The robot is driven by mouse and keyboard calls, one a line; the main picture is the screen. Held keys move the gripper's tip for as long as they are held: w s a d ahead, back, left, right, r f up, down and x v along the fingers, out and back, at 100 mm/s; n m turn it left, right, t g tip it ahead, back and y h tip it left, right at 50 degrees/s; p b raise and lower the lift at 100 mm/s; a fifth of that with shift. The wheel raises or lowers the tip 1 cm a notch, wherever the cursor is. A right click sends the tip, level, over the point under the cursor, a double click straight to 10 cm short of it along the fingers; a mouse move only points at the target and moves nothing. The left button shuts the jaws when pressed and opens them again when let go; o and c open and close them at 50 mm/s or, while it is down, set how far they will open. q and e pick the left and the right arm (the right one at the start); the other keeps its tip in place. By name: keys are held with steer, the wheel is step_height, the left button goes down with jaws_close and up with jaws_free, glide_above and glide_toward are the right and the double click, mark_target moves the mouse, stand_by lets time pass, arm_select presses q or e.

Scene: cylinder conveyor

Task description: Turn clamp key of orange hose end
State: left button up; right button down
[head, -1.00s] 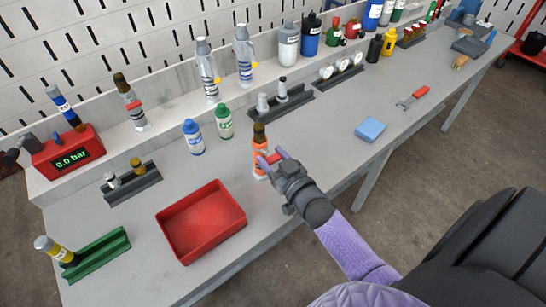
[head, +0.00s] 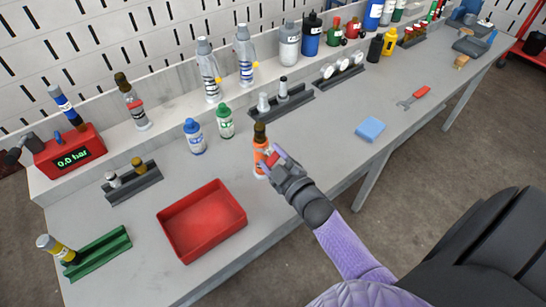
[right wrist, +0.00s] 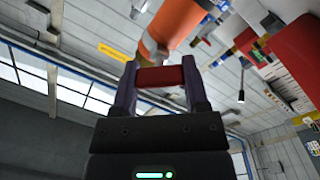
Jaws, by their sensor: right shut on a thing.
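The orange hose end (head: 261,152) stands upright on the bench near its front edge, with a dark brown top. Its red clamp key (head: 271,158) is on the side towards my right gripper. My right gripper (head: 276,158) reaches in from the right and is shut on the red key. In the right wrist view the red key (right wrist: 160,76) lies across between the two fingertips, and the orange body (right wrist: 176,22) shows just beyond it. The fingers partly hide the key in the head view. My left gripper is not in view.
A red tray (head: 203,222) stands on the bench to the left of the orange hose end. Blue (head: 194,137) and green-capped bottles (head: 225,122) stand behind it. A blue sponge (head: 370,129) lies to the right. The bench between sponge and hose end is clear.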

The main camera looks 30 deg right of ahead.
steer(key=n, duration=0.3)
steer(key=shift+f+n, duration=0.1)
steer(key=shift+n, duration=0.2)
steer(key=n+b, duration=0.1)
steer(key=n, duration=0.1)
steer(key=shift+n, duration=0.4)
steer(key=n, duration=0.2)
steer(key=shift+f+n+b, duration=0.1)
steer(key=shift+n+b, duration=0.2)
steer(key=shift+n, duration=0.1)
steer(key=n, duration=0.2)
steer(key=shift+n+b, duration=0.3)
steer(key=shift+b, duration=0.1)
steer(key=n+b, duration=0.2)
steer(key=n, duration=0.4)
steer(key=shift+f, duration=0.15)
steer(key=n+b, duration=0.1)
steer(key=n, duration=0.3)
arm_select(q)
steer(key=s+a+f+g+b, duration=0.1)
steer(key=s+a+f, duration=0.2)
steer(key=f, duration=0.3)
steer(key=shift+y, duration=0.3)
arm_select(e)
steer(key=shift+n, duration=1)
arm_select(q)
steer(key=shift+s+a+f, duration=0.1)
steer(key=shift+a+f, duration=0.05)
arm_select(e)
steer(key=shift+n, duration=0.3)
